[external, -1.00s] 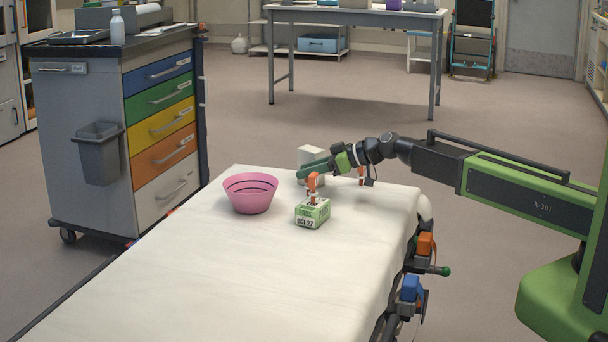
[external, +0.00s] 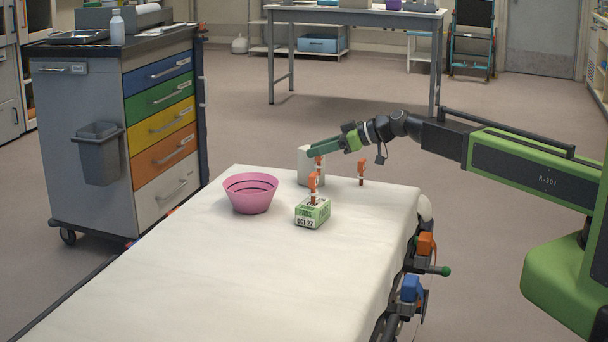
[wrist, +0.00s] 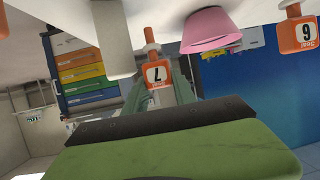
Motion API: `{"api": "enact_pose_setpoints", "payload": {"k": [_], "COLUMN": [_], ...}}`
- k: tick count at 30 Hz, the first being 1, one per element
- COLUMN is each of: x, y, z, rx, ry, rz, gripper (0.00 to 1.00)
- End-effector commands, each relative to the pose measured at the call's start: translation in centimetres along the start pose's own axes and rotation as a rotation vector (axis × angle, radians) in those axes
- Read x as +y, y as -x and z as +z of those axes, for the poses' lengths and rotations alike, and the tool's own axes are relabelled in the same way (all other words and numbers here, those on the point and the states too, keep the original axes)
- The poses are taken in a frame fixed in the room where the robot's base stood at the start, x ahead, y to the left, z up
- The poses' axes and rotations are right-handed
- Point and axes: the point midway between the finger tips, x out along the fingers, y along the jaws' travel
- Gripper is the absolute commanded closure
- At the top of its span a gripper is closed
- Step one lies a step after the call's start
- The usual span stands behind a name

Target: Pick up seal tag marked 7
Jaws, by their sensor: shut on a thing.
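The seal tag marked 7 is an orange tag with a white label, plain in the wrist view (wrist: 157,75) between my gripper's fingers. In the external view this tag (external: 319,161) hangs under my gripper (external: 318,149), in front of a white box. My gripper is shut on it and appears to hold it above the white stretcher top (external: 230,270). A second orange tag (external: 313,183) stands on the green and white box (external: 312,213). A third orange tag (external: 361,170) stands on the stretcher to the right. One tag in the wrist view (wrist: 300,37) reads 6 or 9.
A pink bowl (external: 250,196) stands left of the green box. The white box (external: 305,166) stands behind the held tag. The front of the stretcher top is clear. A drawer cart (external: 80,105) stands at the left.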

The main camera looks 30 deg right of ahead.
Motion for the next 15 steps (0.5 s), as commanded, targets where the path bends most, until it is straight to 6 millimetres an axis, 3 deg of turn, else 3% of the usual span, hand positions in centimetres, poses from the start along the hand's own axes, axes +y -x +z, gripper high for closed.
{"api": "enact_pose_setpoints", "payload": {"k": [1,6,10,15], "x": [0.6,2.6,3.8,4.6], "y": [1.6,5.3,7.4,8.7], "z": [-0.9,-1.7,-2.0,-2.1], "rx": [0.0,0.0,0.0,0.0], "ry": [-0.003,-0.002,-0.001,-0.001], "rz": [0.002,0.002,0.001,0.0], "gripper": [1.0,1.0,1.0,1.0]}}
